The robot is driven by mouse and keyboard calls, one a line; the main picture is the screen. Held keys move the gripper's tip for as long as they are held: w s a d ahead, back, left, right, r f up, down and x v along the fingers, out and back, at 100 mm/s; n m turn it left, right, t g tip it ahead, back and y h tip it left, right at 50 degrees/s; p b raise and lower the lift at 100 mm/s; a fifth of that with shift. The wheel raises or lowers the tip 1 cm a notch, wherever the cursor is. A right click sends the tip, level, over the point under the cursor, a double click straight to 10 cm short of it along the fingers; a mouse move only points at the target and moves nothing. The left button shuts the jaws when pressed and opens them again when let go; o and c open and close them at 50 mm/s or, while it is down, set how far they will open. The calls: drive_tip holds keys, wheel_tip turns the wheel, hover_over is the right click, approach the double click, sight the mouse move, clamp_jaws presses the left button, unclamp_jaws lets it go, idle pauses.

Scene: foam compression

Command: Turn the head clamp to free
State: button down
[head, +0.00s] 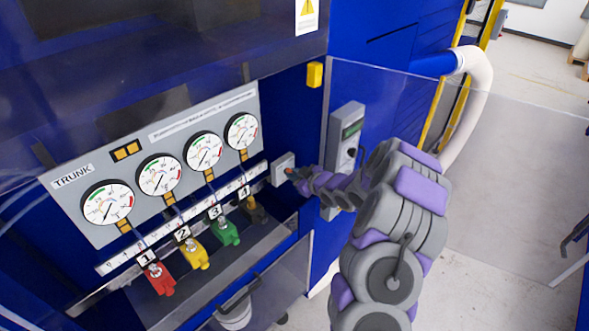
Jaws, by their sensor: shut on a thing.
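A small light-grey box (283,166), which looks like the head clamp switch, is mounted on the blue machine just right of the gauge panel. My gripper (295,176) reaches in from the right and is shut on this knob. The fingers hide most of the knob, and I cannot read its setting or any label there.
The gauge panel (70,206) marked TRUNK has several round dials, with coloured numbered valves below. A grey control unit (346,135) stands close behind my arm. A clear panel (500,140) stands to the right, with open floor beyond.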

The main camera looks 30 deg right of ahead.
drive_tip(key=shift+d+r, duration=0.1)
idle(0.3)
drive_tip(key=c, duration=1.1)
unclamp_jaws()
drive_tip(key=shift+c, duration=0.2)
drive_tip(key=v, duration=1.7)
drive_tip(key=shift+d, duration=0.2)
drive_tip(key=shift+s, duration=0.1)
